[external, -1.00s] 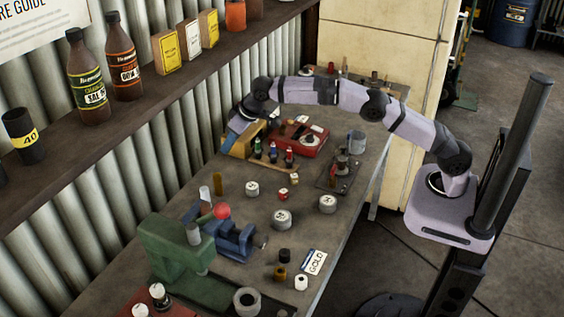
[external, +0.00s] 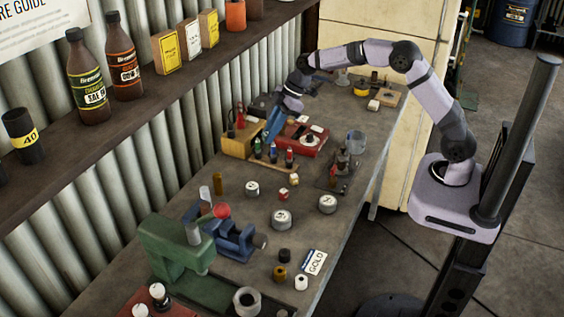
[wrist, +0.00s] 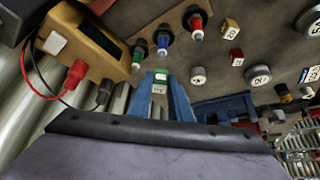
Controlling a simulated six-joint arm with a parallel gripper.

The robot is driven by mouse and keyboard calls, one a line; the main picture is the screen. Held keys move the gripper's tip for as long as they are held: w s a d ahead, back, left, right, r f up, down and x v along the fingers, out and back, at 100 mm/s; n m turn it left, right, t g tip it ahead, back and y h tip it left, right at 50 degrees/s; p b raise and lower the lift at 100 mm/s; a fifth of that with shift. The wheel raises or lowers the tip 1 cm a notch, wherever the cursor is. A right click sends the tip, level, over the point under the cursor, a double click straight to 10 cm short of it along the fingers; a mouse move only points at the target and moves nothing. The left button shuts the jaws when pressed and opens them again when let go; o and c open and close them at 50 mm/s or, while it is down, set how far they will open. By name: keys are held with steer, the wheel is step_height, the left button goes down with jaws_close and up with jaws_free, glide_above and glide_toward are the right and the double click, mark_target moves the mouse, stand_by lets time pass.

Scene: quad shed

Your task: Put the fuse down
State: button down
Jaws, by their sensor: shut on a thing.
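My gripper (wrist: 160,95) has blue fingers, and they are closed on a small block with green and white faces (wrist: 160,78), which I take to be the fuse. In the external view the gripper (external: 271,130) points down between the yellow meter box and the red case, behind the upright coloured pieces. The fuse cannot be made out there. In the wrist view the fuse shows at the fingertips, near the row of green, blue and red upright pieces. I cannot tell how high it is above the bench.
The yellow meter box (external: 237,147) with red and black leads is at left. The red case (external: 312,139) is at right. Upright pieces (external: 273,153) stand in front. Small cubes (external: 294,180) and round tins (external: 281,219) lie on the bench (external: 315,255); free room lies between them.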

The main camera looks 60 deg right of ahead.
steer(key=s+d+n+g+y, duration=0.2)
steer(key=s+d+n+g, duration=0.2)
steer(key=s+d+n, duration=0.55)
steer(key=shift+m, duration=0.55)
steer(key=shift+s+a+f+p, duration=0.25)
steer(key=shift+f+p, duration=0.4)
steer(key=shift+f, duration=0.95)
steer(key=shift+s+a+f+p, duration=0.25)
steer(key=shift+f+p, duration=0.45)
steer(key=shift+f, duration=0.85)
steer(key=shift+s+a+f+p, duration=0.25)
steer(key=shift+f+p, duration=0.4)
steer(key=shift+f, duration=0.95)
steer(key=shift+d+f, duration=0.1)
steer(key=shift+f, duration=0.25)
steer(key=shift+f, duration=0.2)
steer(key=c, duration=1.6)
jaws_free()
steer(key=shift+r, duration=0.1)
steer(key=shift+c, duration=0.2)
steer(key=shift+r, duration=0.15)
steer(key=b+v, duration=0.3)
steer(key=v, duration=0.9)
steer(key=shift+b, duration=0.3)
steer(key=shift+s+a+r, duration=0.15)
steer(key=shift+a, duration=0.15)
